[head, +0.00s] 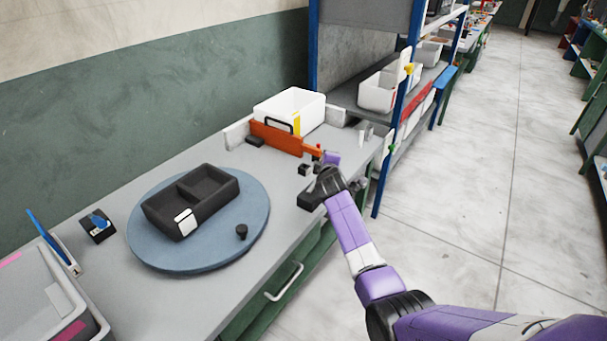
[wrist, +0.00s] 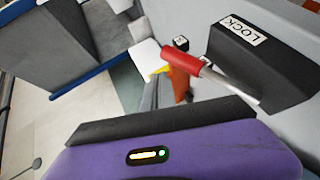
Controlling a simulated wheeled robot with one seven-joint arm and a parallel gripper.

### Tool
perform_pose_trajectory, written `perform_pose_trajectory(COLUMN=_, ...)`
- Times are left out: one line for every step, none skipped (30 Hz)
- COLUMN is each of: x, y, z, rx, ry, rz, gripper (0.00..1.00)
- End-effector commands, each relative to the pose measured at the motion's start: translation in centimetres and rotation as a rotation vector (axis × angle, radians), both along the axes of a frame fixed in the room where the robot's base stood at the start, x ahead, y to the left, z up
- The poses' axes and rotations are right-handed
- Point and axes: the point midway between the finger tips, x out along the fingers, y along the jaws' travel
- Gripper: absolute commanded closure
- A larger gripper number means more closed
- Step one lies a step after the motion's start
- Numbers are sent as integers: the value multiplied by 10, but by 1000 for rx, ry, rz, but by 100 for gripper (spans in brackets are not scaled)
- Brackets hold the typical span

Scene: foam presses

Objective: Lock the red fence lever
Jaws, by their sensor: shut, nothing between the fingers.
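The red fence lever (wrist: 181,62) shows in the wrist view as a red grip on a metal rod. The rod runs right and down along a black block (wrist: 262,65) with a white LOCK label. An orange fence (head: 280,138) stands on the bench in the head view, and the lever is small and partly hidden at its right end. My gripper (head: 331,158) is shut and empty near that end. In the wrist view its purple and black part lies below the lever, with a visible gap in the picture. I cannot tell whether they touch.
A white bin (head: 290,108) stands behind the fence. A blue turntable (head: 255,213) with a black divided tray (head: 222,187) is to the left. Small black blocks sit around the fence. A shelf with a blue post (head: 384,150) stands to the right.

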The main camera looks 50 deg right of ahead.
Motion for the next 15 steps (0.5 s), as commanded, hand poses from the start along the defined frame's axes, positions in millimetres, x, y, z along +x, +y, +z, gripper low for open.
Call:
perform_pose_trajectory(x=0, y=-4, z=-2, rx=-1, ry=-2, rz=-2, gripper=100)
perform_pose_trajectory(x=0, y=-5, z=-3, rx=-1, ry=-2, rz=-2, gripper=100)
perform_pose_trajectory(x=0, y=-7, z=-6, rx=-1, ry=-2, rz=-2, gripper=100)
perform_pose_trajectory(x=0, y=-8, z=-7, rx=0, ry=-1, rz=-1, gripper=100)
perform_pose_trajectory(x=0, y=-10, z=-8, rx=-1, ry=-2, rz=-2, gripper=100)
perform_pose_trajectory(x=0, y=-11, z=-10, rx=-1, ry=-2, rz=-2, gripper=100)
perform_pose_trajectory(x=0, y=-12, z=-10, rx=-2, ry=-2, rz=-2, gripper=100)
perform_pose_trajectory(x=1, y=-12, z=-11, rx=-2, ry=-2, rz=-2, gripper=100)
perform_pose_trajectory(x=1, y=-13, z=-12, rx=-2, ry=-2, rz=-1, gripper=100)
perform_pose_trajectory(x=1, y=-13, z=-13, rx=-2, ry=-2, rz=-1, gripper=100)
perform_pose_trajectory(x=1, y=-14, z=-13, rx=-2, ry=-2, rz=-1, gripper=100)
perform_pose_trajectory(x=1, y=-14, z=-14, rx=-2, ry=-2, rz=-1, gripper=100)
perform_pose_trajectory(x=1, y=-15, z=-14, rx=-2, ry=-2, rz=-1, gripper=100)
perform_pose_trajectory(x=1, y=-15, z=-14, rx=-2, ry=-2, rz=-1, gripper=100)
perform_pose_trajectory(x=1, y=-15, z=-14, rx=-2, ry=-2, rz=-1, gripper=100)
